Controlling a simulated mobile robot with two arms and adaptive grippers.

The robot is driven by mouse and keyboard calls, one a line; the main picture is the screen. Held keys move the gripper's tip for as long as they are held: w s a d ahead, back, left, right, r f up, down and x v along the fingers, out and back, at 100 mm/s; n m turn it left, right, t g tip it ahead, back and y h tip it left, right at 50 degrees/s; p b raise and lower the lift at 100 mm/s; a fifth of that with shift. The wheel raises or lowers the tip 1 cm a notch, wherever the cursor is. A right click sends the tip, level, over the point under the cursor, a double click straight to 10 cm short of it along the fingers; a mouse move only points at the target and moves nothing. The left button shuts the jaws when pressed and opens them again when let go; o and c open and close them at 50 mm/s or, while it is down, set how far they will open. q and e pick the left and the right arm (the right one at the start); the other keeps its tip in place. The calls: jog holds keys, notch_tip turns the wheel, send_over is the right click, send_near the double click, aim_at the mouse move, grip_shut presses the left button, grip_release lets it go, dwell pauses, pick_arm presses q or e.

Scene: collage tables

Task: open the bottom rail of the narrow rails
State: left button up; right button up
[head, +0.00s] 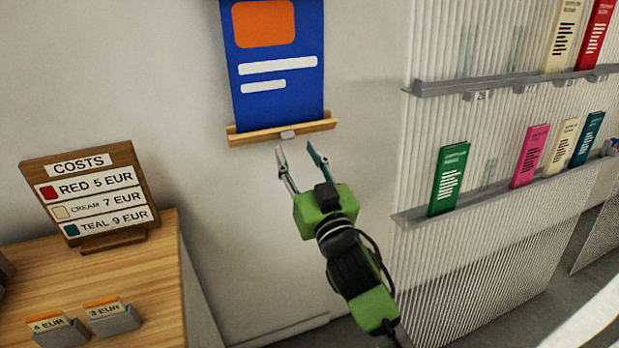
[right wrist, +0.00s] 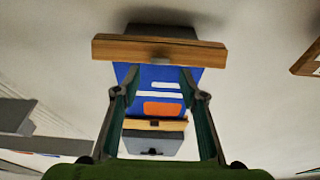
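A blue poster (head: 278,75) with an orange block hangs on the wall. Its lower edge meets a narrow wooden bottom rail (head: 250,135) with a small grey tab (head: 288,134) at its middle. My right gripper (head: 298,152) is open and empty, just below the tab and apart from it. In the right wrist view, the bottom rail (right wrist: 115,48) and its tab (right wrist: 160,57) lie beyond the spread fingertips (right wrist: 158,94). The poster (right wrist: 150,88) and another wooden rail (right wrist: 140,124) show between the fingers. My left gripper is not in view.
A wooden table (head: 150,270) with a costs sign (head: 95,190) and two grey card holders (head: 113,320) stands left. A ribbed panel (head: 480,270) with grey ledges (head: 500,195) carrying several coloured brochures stands right. The wall around the poster is clear.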

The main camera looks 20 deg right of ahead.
jog(key=v, duration=0.8)
